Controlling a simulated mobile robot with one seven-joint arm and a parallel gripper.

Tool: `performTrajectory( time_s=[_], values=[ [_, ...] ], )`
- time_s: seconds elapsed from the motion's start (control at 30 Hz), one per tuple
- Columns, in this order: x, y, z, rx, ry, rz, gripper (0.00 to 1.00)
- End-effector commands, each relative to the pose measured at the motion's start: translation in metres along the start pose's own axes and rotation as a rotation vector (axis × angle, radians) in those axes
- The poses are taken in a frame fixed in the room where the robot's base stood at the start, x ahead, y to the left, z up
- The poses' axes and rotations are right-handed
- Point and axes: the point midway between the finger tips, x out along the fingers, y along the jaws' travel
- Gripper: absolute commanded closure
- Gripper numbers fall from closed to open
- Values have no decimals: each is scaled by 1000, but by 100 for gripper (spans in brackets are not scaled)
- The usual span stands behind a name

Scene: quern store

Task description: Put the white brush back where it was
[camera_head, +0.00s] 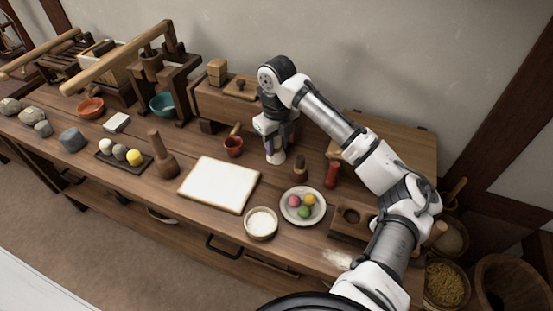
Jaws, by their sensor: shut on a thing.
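My gripper (274,143) points down over the back middle of the workbench (222,230), in front of the wooden chest. It is shut on the white brush (277,158), whose pale lower end shows just below the fingers. The fingers hide most of the brush. I cannot tell whether its lower end touches the bench top or hangs just above it.
A brown wooden brush-like tool (301,173) and a red-handled item (332,174) stand to the right. In front are a white board (219,184), a bowl of white powder (261,222) and a plate (289,213) with coloured balls.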

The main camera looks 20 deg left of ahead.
Motion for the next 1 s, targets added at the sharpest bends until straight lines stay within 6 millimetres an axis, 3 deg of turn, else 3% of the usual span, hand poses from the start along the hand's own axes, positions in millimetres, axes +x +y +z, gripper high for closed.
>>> performTrajectory(
  time_s=[0.53, 0.93, 0.97, 1.0],
  values=[
    [64, 0, 0, 1, 1, 1, 88],
    [74, 0, 0, 0, 0, 0, 88],
    [72, 0, 0, 0, 0, 0, 64],
    [72, 0, 0, 0, 0, 0, 59]
  ],
)
